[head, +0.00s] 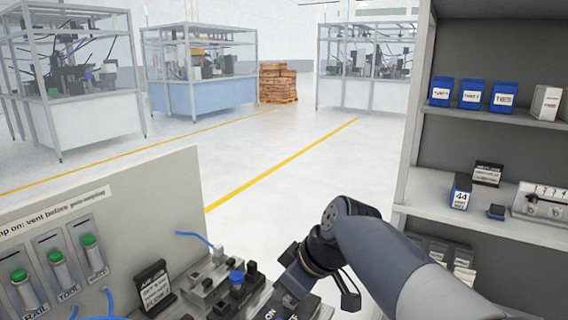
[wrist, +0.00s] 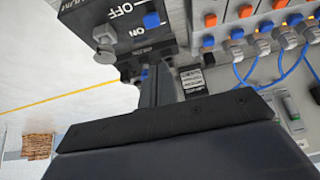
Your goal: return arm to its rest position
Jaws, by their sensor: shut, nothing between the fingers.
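My arm (head: 375,245) reaches in from the lower right of the head view, bent at a dark elbow and angled down toward the bench. Its end is hard to make out there. In the wrist view my gripper (wrist: 158,75) is shut and empty, its fingers together and pointing at a dark switch box (wrist: 110,18). The box carries OFF and ON labels and a blue switch (wrist: 151,20). I cannot tell whether the fingertips touch the box.
A light panel (head: 110,210) with green-capped cylinders (head: 55,265) stands at left, beside small fittings and a blue-capped part (head: 236,278). A grey shelf (head: 470,205) with blue boxes (head: 473,93) stands close on the right. Open floor (head: 270,150) lies beyond.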

